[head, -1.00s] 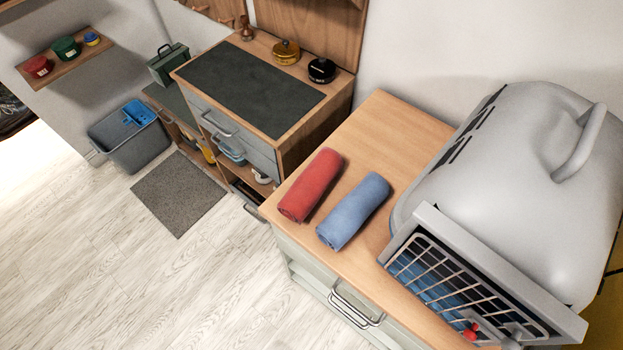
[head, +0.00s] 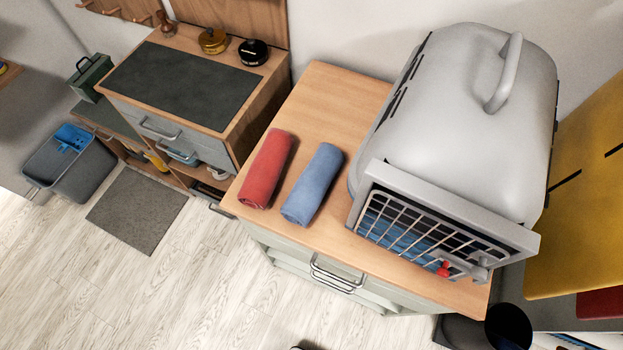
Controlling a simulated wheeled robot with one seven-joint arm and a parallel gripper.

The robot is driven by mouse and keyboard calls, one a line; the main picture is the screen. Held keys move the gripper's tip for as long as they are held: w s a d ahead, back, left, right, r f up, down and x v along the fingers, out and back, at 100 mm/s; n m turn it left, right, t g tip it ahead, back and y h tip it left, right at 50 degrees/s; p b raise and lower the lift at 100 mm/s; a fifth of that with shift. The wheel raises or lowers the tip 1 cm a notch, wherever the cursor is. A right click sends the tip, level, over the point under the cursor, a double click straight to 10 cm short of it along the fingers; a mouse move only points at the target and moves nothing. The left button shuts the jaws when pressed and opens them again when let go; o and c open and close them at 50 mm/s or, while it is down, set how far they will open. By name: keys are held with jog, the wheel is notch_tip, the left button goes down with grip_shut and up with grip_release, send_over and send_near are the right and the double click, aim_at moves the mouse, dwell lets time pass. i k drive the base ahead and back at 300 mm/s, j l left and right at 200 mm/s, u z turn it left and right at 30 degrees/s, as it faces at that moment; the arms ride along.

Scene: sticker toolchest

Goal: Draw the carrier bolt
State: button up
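A grey pet carrier (head: 455,110) stands on a wooden-topped cabinet (head: 335,85) at the right of the head view. Its front is a barred door (head: 415,228) facing the near side, with blue showing behind the bars. The door looks shut. A bolt with a red knob (head: 443,268) sits at the lower right of the door, beside a grey fitting (head: 478,266). How far the bolt is engaged is too small to tell. My gripper is not clearly visible; a dark shape at the bottom edge is too cut off to identify.
A rolled red towel (head: 266,168) and a rolled blue towel (head: 313,184) lie left of the carrier. A workbench (head: 185,85), grey bin (head: 70,165) and mat (head: 137,209) are further left. A yellow panel (head: 580,200) stands right. The floor in front is clear.

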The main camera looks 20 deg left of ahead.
aim_at(443, 271)
jog(key=k+l+z, duration=0.15)
jog(key=l, duration=0.2)
jog(key=k+l+z, duration=0.15)
jog(key=l, duration=0.25)
jog(key=k+l+z, duration=0.15)
jog(key=l, duration=0.25)
